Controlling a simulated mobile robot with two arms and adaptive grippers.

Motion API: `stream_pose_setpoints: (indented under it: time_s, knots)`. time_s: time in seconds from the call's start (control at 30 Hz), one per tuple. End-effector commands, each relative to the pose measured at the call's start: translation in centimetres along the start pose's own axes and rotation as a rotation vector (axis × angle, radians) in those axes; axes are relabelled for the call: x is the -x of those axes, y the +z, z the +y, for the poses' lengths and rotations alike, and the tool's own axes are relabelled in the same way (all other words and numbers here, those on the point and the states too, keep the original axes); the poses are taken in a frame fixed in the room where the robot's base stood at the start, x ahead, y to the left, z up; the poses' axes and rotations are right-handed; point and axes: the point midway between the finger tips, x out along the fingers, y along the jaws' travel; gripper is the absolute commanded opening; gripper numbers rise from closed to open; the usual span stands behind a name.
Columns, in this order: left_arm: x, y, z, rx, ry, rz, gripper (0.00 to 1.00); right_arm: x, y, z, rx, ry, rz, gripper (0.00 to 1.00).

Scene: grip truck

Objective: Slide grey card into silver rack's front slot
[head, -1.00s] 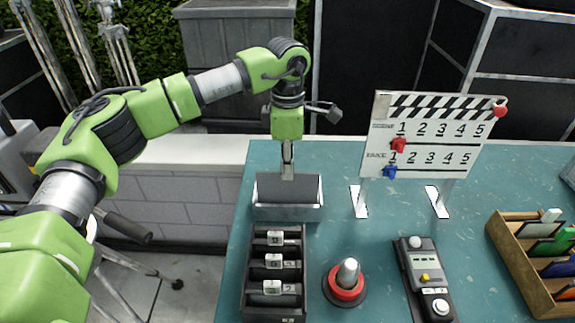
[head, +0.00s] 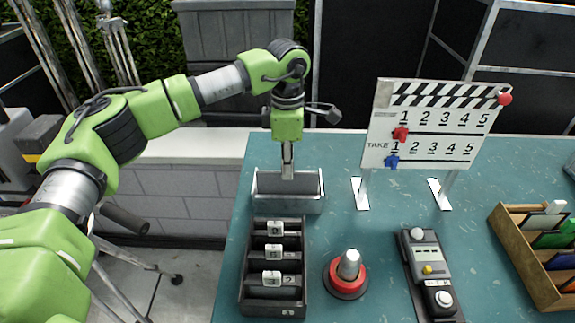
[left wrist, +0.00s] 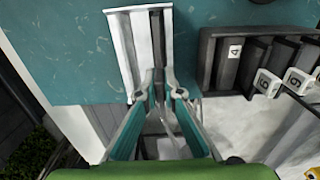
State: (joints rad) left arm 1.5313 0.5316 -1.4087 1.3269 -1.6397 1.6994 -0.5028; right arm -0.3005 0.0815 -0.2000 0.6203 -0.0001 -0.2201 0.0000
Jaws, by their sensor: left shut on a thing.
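The silver rack (head: 290,207) stands on the teal table near its left back corner. My left gripper (head: 287,173) points straight down over it and is shut on the grey card (head: 303,187). The card sits low, between the rack's walls, with its upper part showing. In the left wrist view the silver rack (left wrist: 121,50) lies just past the fingertips of my left gripper (left wrist: 158,97). The card's lower edge is hidden, so I cannot tell how deep it sits or exactly which slot it is in. My right gripper is out of view.
A black tray (head: 245,275) with numbered tiles is just in front of the rack. A red-based knob (head: 346,283), a grey handset (head: 425,262), a clapperboard (head: 430,125) and a wooden card box (head: 522,270) stand to the right. Bare table lies between rack and clapperboard.

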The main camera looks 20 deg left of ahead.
Motion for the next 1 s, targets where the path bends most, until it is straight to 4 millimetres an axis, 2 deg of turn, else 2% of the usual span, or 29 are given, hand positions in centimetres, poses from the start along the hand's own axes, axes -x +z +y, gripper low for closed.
stream_pose_setpoints:
  time_s: [0.27, 0.3, 0.33, 0.37, 0.7, 0.87, 1.0]
  knots:
    - [-0.9, 0.0, 0.0, 0.000, 0.000, 0.000, 0.00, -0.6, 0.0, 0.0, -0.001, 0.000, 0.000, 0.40]
    - [-0.8, 0.0, 0.0, 0.000, 0.001, 0.000, 0.18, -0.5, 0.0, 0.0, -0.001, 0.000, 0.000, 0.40]
    - [-0.8, 0.0, 0.0, 0.000, 0.001, 0.000, 0.25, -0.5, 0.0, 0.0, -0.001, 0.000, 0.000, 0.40]
    - [-0.8, 0.0, 0.0, 0.000, 0.001, 0.000, 0.27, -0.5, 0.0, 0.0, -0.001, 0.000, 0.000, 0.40]
    - [-0.6, 0.0, 0.0, 0.000, 0.001, 0.000, 0.27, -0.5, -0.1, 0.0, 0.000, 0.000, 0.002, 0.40]
    - [1.1, 0.0, 0.1, 0.000, 0.004, -0.001, 0.27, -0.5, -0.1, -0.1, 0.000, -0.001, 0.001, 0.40]
    - [4.0, 0.1, 0.1, -0.001, 0.004, -0.002, 0.27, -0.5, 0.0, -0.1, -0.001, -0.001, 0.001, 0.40]
